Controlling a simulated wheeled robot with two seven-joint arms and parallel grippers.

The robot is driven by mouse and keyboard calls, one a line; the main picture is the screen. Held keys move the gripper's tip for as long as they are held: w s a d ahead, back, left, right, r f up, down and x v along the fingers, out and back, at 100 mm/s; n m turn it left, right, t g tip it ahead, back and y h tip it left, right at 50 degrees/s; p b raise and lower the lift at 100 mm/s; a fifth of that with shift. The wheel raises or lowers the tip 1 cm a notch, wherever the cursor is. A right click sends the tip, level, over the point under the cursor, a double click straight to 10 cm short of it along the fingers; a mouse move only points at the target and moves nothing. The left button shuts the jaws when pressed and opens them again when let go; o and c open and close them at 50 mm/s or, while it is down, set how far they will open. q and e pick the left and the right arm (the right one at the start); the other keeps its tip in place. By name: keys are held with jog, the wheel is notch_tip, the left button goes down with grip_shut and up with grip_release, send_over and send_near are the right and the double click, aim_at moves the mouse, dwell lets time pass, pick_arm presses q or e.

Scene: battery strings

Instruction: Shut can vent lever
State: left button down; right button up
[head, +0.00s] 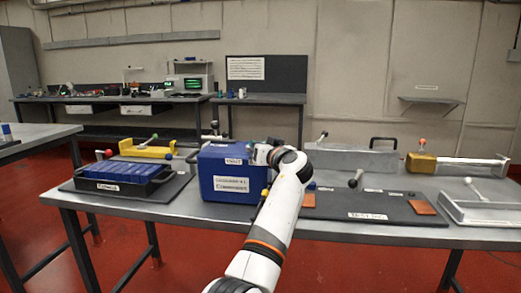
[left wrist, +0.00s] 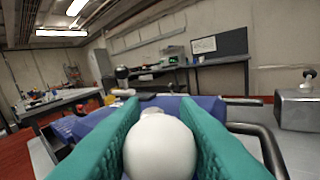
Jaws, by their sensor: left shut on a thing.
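A blue box (head: 222,185) with white labels stands on the near bench, left of centre. It may be the can; its label is too small to read fully. My left arm reaches up to the box's top right side, where my left gripper (head: 262,152) is small and partly hidden by my wrist. In the left wrist view my left gripper (left wrist: 160,140) has its teal fingers on either side of a white ball knob (left wrist: 160,150), shut on it. Blue surface (left wrist: 205,104) lies just behind the knob. The lever's shaft is hidden. My right gripper is not in view.
A black tray (head: 110,190) with blue blocks is left of the box. A dark mat (head: 385,207) lies to the right, with an orange pad (head: 422,208) at its end. A grey metal box (head: 350,160) and a yellow block (head: 420,163) stand behind.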

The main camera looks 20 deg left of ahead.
pick_arm(q)
jog(key=shift+w+f+n+g+y, duration=0.1)
jog(key=shift+f+n+g+y, duration=0.1)
jog(key=shift+n+g+y, duration=0.25)
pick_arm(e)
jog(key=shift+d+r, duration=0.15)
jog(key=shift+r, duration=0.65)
pick_arm(q)
jog(key=c, duration=1.1)
grip_release()
jog(key=shift+r, duration=0.1)
